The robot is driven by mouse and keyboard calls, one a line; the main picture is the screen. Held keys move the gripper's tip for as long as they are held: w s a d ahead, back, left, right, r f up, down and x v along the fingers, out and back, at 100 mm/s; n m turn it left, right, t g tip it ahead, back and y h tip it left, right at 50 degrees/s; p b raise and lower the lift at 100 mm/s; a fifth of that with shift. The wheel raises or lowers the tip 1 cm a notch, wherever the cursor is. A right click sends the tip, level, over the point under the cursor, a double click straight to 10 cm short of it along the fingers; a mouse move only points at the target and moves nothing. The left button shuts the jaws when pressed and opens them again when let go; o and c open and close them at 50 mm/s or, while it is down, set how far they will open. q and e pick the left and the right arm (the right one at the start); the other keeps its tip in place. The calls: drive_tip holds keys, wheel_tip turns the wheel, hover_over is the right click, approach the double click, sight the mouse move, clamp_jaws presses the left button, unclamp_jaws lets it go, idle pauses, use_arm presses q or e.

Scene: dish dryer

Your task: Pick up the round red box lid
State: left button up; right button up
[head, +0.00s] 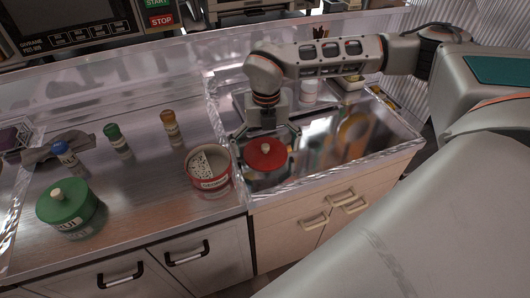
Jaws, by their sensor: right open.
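The round red lid (267,159) with a small light knob lies in the shiny recessed area of the counter, just right of the open red box. My right gripper (266,139) points down at the lid, its fingers spread to either side of the lid's far part. It is open, and I cannot tell whether the fingers touch the lid. The round red box (209,187) stands open on the steel counter, with speckled contents showing. My left gripper is not in view.
A green lidded box (70,222) stands at the left. Small jars with blue (63,152), green (117,140) and orange (171,126) caps stand behind it. A grey cloth (50,150) lies near them. A clear raised rim (330,174) edges the recess. The front middle counter is clear.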

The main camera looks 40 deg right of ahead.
drive_tip(key=shift+f, duration=0.15)
drive_tip(key=c, duration=2)
drive_tip(key=shift+s+f, duration=0.1)
drive_tip(key=shift+s, duration=0.05)
drive_tip(key=c, duration=0.8)
drive_tip(key=shift+o, duration=0.2)
